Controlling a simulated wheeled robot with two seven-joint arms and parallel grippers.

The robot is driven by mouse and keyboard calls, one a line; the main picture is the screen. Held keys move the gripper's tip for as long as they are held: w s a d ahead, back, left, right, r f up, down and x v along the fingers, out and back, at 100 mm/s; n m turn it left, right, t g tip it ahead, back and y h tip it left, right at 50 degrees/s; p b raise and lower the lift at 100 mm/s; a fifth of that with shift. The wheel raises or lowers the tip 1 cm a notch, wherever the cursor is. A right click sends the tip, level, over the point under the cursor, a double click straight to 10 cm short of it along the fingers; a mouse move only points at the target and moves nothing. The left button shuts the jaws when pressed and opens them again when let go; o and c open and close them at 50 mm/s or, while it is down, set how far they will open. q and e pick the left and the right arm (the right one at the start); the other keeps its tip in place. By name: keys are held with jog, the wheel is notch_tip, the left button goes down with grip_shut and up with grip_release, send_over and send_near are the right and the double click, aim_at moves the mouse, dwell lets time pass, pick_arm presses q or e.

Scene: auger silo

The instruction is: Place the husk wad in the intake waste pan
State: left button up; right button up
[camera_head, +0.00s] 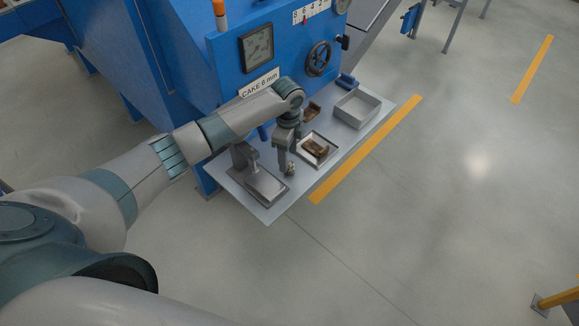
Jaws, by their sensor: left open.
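My left gripper (285,167) points down over the grey shelf in front of the blue machine. It is open. A small, pale tan lump (291,170), which looks like the husk wad, is right at its fingertips; I cannot tell if they touch. A grey open pan (357,109) with raised walls stands at the shelf's far right end and looks empty; it may be the intake waste pan, but no label shows. A shallow tray (319,148) holding brown pieces (315,149) lies just right of the gripper. My right gripper is out of view.
A flat grey plate with an upright post (259,184) is at the shelf's near left. Another brown piece (312,111) and a blue item (346,81) lie near the machine. The machine front has a gauge (257,48) and a handwheel (319,58).

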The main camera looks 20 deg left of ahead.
aim_at(290, 162)
pick_arm(q)
jog(key=shift+f+p, duration=0.4)
jog(key=shift+f, duration=0.05)
jog(key=f, duration=0.1)
jog(key=f+p, duration=0.1)
jog(key=shift+w+d+f, duration=0.15)
jog(key=shift+w+f, duration=0.05)
jog(key=shift+f, duration=0.95)
jog(key=shift+c, duration=0.3)
jog(key=c, duration=1.2)
jog(key=shift+r, duration=0.2)
